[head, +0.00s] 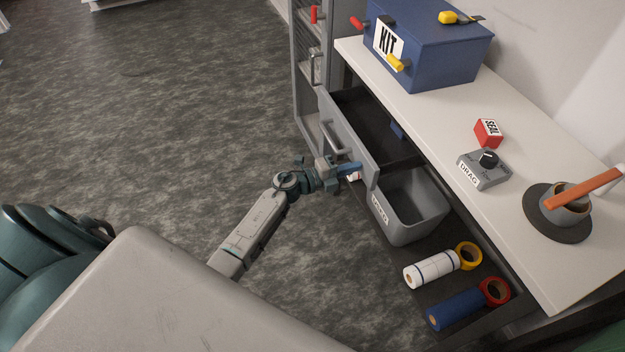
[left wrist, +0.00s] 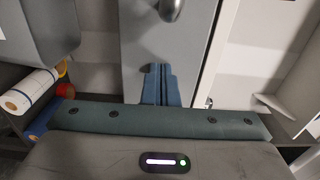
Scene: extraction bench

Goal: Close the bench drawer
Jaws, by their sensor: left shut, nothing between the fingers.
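The bench drawer stands open, its grey front (head: 346,135) pulled out from under the white benchtop (head: 440,130). Its dark inside shows, with a small blue thing (head: 397,131) in it. A bar handle (head: 331,137) is on the drawer front; a handle also shows at the top of the left wrist view (left wrist: 171,8). My left gripper (head: 352,168) is shut and empty, at the near end of the drawer front, below and beside the handle. In the left wrist view its blue fingertips (left wrist: 159,72) lie over the grey front; I cannot tell whether they touch. My right gripper is out of view.
A grey bin (head: 408,210) and several rolls, including a white one (head: 430,269) and a blue one (head: 452,309), sit below the benchtop. A blue KIT box (head: 430,50), red SEAL block (head: 488,132) and DRAG dial (head: 484,170) stand on top.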

